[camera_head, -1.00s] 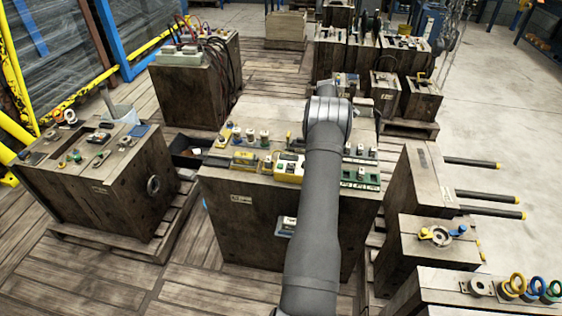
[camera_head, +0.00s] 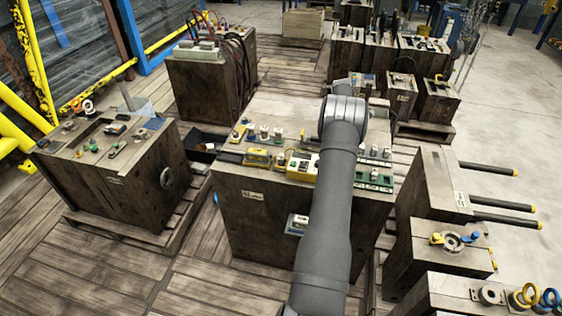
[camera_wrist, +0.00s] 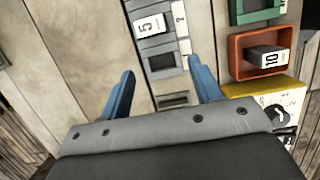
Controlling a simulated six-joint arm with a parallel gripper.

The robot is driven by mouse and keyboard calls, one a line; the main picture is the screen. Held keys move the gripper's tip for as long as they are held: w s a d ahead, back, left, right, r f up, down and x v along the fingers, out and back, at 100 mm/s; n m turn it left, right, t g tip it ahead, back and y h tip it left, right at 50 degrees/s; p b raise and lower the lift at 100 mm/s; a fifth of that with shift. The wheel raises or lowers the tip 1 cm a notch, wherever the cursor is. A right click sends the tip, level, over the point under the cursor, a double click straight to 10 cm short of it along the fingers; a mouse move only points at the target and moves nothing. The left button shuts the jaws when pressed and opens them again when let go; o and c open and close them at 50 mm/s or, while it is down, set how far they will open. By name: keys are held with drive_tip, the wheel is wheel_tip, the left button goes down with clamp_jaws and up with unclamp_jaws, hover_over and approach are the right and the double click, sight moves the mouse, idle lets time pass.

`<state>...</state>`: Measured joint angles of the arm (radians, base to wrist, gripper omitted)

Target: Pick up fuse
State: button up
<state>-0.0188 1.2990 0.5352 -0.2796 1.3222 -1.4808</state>
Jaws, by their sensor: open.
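In the wrist view my gripper (camera_wrist: 161,68) is open, with its two blue fingers apart and nothing between them but the bench top and a grey slotted holder (camera_wrist: 160,62) beyond. A white block marked 5 (camera_wrist: 149,28) sits in the holder's upper slot. A white block marked 10 (camera_wrist: 268,58) sits in an orange-rimmed holder (camera_wrist: 235,57) to the right of the right finger. I cannot tell which block is the task's fuse. In the head view my arm hides the gripper over the middle wooden block (camera_head: 270,217).
A yellow unit with a dial (camera_wrist: 287,96) lies right of the fingers, and a green-rimmed holder (camera_wrist: 240,12) is above. In the head view small fittings, including a yellow one (camera_head: 257,157), crowd the block's top. Another wooden block (camera_head: 135,190) stands left.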

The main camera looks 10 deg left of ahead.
drive_tip(key=s+a+r, duration=0.2)
drive_tip(key=a+r, duration=0.1)
drive_tip(key=a, duration=0.4)
drive_tip(key=s+a+r, duration=0.2)
drive_tip(key=a+r, duration=0.1)
drive_tip(key=a, duration=0.5)
drive_tip(key=h, duration=0.1)
approach(281, 156)
drive_tip(key=x, duration=1)
drive_tip(key=shift+s+f, duration=0.1)
drive_tip(key=c, duration=1.1)
